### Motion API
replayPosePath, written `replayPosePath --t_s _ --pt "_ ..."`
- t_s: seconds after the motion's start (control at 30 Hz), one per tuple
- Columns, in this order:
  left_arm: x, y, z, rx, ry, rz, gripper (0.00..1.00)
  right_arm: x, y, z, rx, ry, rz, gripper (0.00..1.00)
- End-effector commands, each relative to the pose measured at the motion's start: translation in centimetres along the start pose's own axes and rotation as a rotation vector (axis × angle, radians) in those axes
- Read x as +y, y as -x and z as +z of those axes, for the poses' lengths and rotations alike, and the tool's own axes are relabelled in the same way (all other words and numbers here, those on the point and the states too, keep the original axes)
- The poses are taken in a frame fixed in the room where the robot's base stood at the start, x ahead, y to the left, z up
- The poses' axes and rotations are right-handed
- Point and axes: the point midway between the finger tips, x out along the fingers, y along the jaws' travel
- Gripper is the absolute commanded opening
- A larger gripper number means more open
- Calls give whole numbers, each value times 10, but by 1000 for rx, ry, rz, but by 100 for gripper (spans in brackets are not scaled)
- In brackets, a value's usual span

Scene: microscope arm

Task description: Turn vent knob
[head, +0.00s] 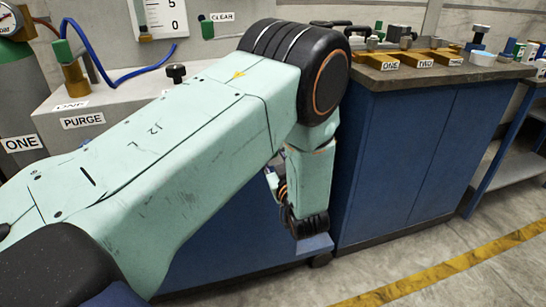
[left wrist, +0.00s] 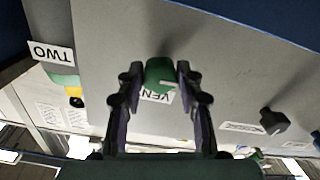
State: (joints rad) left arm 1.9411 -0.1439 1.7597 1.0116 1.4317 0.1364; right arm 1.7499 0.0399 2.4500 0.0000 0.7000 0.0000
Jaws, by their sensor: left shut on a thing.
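The green vent knob (left wrist: 157,72) is in the left wrist view, on a grey panel. A white label (left wrist: 156,96) reading "VEN" lies beside it, the rest of the word hidden. My left gripper (left wrist: 158,77) has one dark finger on each side of the knob and is shut on it. In the head view my left arm reaches across from the left and bends down at the centre. It hides the vent knob there. My right gripper is in neither view.
In the head view, a PURGE label (head: 83,121) is at left. A blue cabinet (head: 425,150) with small fixtures on top stands at right.

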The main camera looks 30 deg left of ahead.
Motion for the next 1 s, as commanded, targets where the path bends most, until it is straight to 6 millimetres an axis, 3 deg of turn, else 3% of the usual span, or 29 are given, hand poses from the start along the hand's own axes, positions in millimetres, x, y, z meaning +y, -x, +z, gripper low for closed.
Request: replayPosePath --t_s 0.17,0.47,1.0 --pt "0 0 0 0 -1 0 5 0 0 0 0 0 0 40" --pt "0 0 0 -1 -44 0 5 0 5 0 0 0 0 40" --pt "-2 1 -2 -2 -473 0 5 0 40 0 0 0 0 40"
